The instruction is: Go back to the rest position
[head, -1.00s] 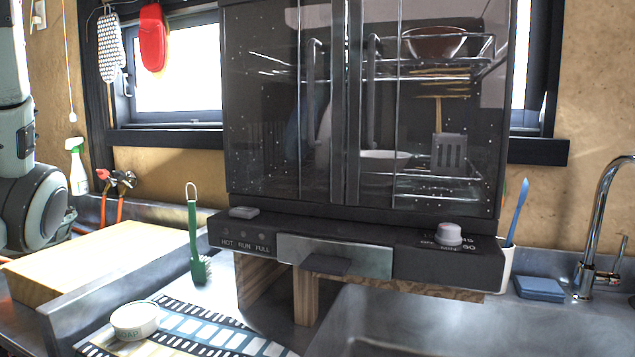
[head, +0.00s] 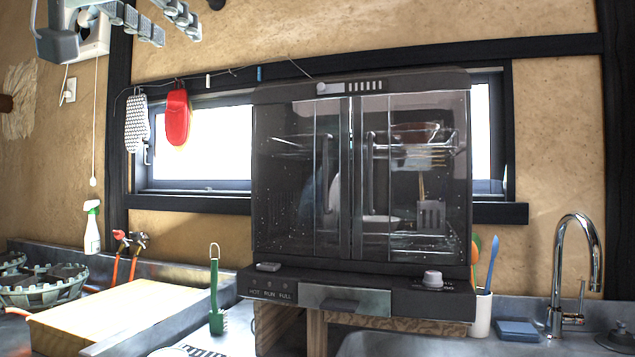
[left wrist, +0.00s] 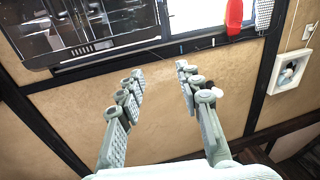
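My left gripper (head: 172,26) is raised at the top left of the head view, in front of the upper wall and above the hanging cloth and red mitt. In the left wrist view my left gripper (left wrist: 158,76) shows its two fingers spread apart with nothing between them. That view appears upside down, with the bare clay wall beyond the fingers. My right gripper is in neither view.
A dark glass-doored dish cabinet (head: 360,180) stands on a wooden stand over the counter. A wooden board (head: 110,315), a green brush (head: 216,300), a spray bottle (head: 92,228) and a faucet (head: 575,270) are around it. The air before the wall is free.

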